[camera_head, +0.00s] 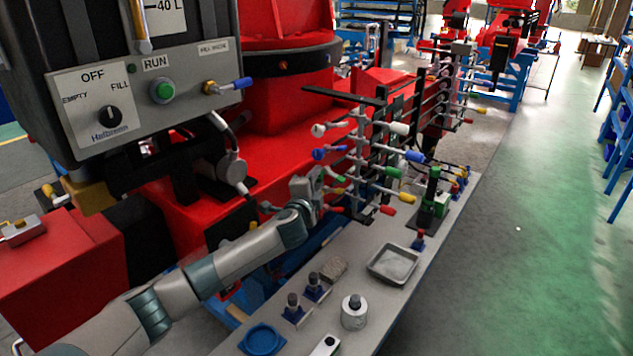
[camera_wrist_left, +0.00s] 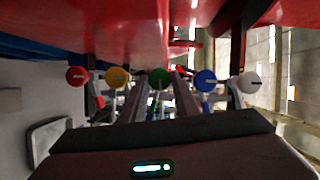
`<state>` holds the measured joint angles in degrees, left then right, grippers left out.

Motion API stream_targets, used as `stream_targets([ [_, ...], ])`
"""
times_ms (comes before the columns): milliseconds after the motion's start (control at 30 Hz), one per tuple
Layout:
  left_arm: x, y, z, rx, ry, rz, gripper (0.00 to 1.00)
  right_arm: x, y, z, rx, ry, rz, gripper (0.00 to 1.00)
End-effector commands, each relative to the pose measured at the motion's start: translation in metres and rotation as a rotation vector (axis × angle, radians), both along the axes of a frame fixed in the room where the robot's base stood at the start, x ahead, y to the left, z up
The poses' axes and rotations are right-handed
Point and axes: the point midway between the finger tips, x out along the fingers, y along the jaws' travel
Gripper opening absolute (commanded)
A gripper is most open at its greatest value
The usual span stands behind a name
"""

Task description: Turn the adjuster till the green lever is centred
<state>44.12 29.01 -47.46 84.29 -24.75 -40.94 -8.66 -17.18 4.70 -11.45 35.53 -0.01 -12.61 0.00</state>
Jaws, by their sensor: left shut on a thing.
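A rack of colour-tipped levers (camera_head: 360,165) stands along the back edge of the bench, with white, blue, green, yellow and red ends. My left gripper (camera_head: 318,187) is at the rack's left side, next to a green end (camera_head: 336,178). In the left wrist view, a round green knob (camera_wrist_left: 159,79) with a mark across its face sits centrally between the two dark fingers, and the gripper is shut on it. Red (camera_wrist_left: 77,77), yellow (camera_wrist_left: 117,78), blue (camera_wrist_left: 205,80) and white (camera_wrist_left: 249,83) knobs flank it. The green lever's exact angle is hard to tell. My right gripper is out of view.
A grey tray (camera_head: 394,264), several small dark-topped parts, a metal cylinder (camera_head: 354,311) and a blue dish (camera_head: 262,341) are on the bench. A control box (camera_head: 110,112) hangs at upper left.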

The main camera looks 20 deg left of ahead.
Motion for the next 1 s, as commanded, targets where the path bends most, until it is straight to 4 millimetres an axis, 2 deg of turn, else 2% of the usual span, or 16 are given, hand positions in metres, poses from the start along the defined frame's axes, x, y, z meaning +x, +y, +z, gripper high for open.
stream_targets([
  [167,0.0,0.0,-0.002,-0.001,0.003,0.0,0.06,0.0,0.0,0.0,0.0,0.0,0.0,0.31],
  [200,0.0,0.0,-0.002,-0.001,0.003,0.0,0.37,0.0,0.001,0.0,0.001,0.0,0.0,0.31],
  [233,0.0,0.0,-0.002,-0.001,0.003,0.0,0.45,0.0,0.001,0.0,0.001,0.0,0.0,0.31],
  [733,-0.004,0.0,-0.001,-0.002,0.001,0.0,0.46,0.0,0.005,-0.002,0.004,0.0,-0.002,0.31],
  [1000,-0.028,-0.001,-0.001,-0.002,0.001,-0.002,0.46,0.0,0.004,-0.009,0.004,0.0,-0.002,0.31],
])
